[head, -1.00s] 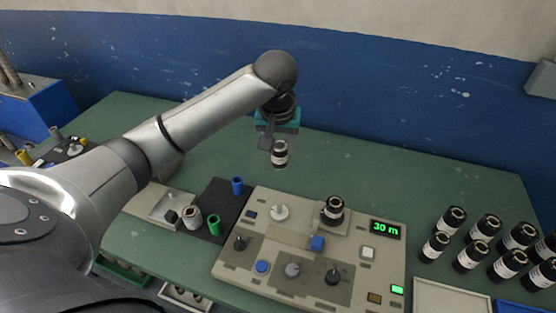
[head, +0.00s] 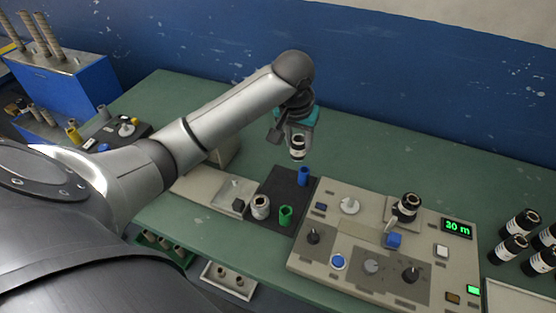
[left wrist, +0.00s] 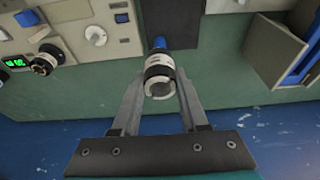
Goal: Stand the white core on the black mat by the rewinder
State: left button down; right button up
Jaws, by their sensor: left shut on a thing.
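My left gripper (head: 298,133) is shut on a short roll (head: 297,148) with black and white bands. In the left wrist view the gripper (left wrist: 158,100) holds this roll (left wrist: 160,72) with its pale hollow end showing. The roll hangs just behind the blue core (head: 303,176), which stands on the black mat (head: 279,183) left of the rewinder (head: 340,226). A green core (head: 286,215) and a whitish core with a dark top (head: 260,207) also stand on the mat, the whitish one at its left edge. My right gripper is out of view.
Another black and white roll (head: 407,205) sits on the rewinder, near its lit "30 m" display (head: 457,227). A grey plate with a black knob (head: 236,195) lies left of the mat. The green table (head: 400,155) behind is clear.

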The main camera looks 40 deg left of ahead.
pick_arm(q)
notch_tip(320, 180, down, 19)
jog(key=b, duration=0.4)
jog(key=shift+d+r, duration=0.1)
jog(key=shift+d, duration=0.05)
jog(key=shift+f, duration=0.2)
jog(key=shift+c, duration=2.1)
grip_release()
